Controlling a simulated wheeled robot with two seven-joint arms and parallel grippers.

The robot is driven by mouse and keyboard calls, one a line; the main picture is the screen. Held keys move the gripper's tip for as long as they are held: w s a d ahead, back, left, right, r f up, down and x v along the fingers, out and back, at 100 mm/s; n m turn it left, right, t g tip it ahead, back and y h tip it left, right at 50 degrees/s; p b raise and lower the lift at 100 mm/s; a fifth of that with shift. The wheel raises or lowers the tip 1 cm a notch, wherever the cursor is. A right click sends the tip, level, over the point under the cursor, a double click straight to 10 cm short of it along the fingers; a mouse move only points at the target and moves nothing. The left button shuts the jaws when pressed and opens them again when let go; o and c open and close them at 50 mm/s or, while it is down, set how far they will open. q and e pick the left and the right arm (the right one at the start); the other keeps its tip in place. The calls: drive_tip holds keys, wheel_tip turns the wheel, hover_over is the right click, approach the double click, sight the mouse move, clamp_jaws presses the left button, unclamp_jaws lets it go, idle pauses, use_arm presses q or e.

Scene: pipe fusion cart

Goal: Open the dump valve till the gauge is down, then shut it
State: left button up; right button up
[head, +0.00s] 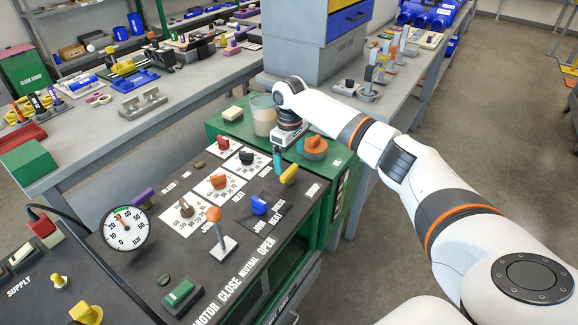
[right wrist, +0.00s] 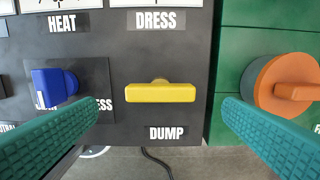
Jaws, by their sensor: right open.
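The dump valve's yellow bar handle (head: 289,174) sits at the right edge of the dark control panel. In the right wrist view the yellow handle (right wrist: 160,93) lies crosswise above the DUMP label. My right gripper (head: 279,160) is just above it, with open teal fingers. In the right wrist view the fingers of my right gripper (right wrist: 160,125) stand wide apart on either side of the handle, with nothing between them touching it. The round white gauge (head: 126,228) is at the panel's left; its needle seems to point up and left, its exact reading unclear. My left gripper is not in view.
A blue selector knob (head: 259,205) is left of the yellow handle; an orange knob (head: 314,147) on the green cabinet is to its right. An orange-topped lever (head: 215,218) stands up nearby. Several dial knobs lie behind.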

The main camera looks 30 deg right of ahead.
sight(289, 170)
wheel_tip(289, 170, down, 4)
drive_tip(key=shift+w+r, duration=0.1)
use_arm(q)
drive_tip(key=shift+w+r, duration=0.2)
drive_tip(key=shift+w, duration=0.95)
use_arm(e)
drive_tip(key=shift+f, duration=0.45)
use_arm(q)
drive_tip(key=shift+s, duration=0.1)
